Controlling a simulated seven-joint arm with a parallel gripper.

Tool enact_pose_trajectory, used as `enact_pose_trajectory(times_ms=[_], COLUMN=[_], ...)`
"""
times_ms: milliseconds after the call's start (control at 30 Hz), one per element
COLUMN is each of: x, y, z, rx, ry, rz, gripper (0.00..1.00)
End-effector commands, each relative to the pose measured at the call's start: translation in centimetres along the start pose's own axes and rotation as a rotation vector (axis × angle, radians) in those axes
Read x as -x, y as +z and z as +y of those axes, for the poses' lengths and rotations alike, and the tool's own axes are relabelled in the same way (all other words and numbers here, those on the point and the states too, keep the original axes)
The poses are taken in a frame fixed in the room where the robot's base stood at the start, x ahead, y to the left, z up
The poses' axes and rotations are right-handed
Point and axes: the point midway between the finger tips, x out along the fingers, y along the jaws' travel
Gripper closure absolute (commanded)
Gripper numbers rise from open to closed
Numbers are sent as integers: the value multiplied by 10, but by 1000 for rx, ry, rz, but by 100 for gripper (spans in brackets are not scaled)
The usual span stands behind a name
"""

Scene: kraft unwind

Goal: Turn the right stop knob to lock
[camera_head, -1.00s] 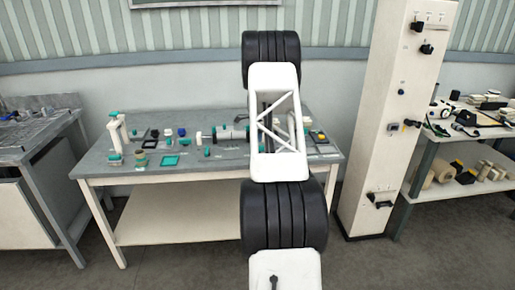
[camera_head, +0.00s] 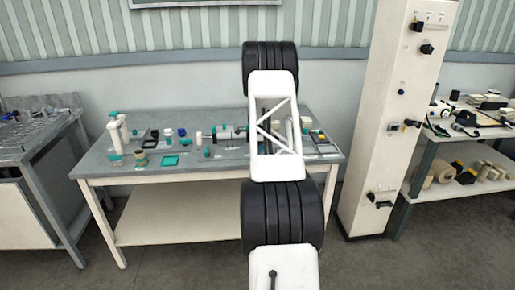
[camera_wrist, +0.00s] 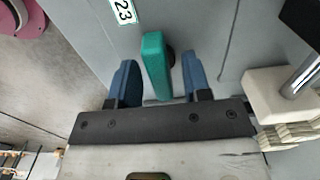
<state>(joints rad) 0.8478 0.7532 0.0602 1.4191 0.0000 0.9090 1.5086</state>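In the wrist view, a teal lever-like knob (camera_wrist: 156,66) stands on a grey surface beside a white label reading 23 (camera_wrist: 123,11). My gripper (camera_wrist: 158,62) has its two blue fingers apart, one on each side of the knob. A gap shows on both sides, so the fingers do not look closed on it. I cannot tell from the frames whether this is the right stop knob. In the head view, my arm covers the gripper and part of the grey workbench (camera_head: 205,173).
A roller assembly (camera_head: 225,134) and several small teal, black and white parts stand on the bench. In the wrist view, a white block with a metal rod (camera_wrist: 277,92) is to the right. A white column (camera_head: 385,130) stands right of the bench.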

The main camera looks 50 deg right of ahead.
Motion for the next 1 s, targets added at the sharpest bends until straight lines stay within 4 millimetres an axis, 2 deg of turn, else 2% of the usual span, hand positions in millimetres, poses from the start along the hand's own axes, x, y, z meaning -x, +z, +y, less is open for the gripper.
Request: enact_pose_trajectory(times_ms=[33, 200, 300, 667, 1000], x=[0, 0, 0, 1, 1], y=[0, 0, 0, 0, 0], z=[0, 0, 0, 0, 0], rx=[0, 0, 0, 37, 219], ry=[0, 0, 0, 0, 0], rz=[0, 0, 0, 0, 0], gripper=[63, 89, 100, 100, 100])
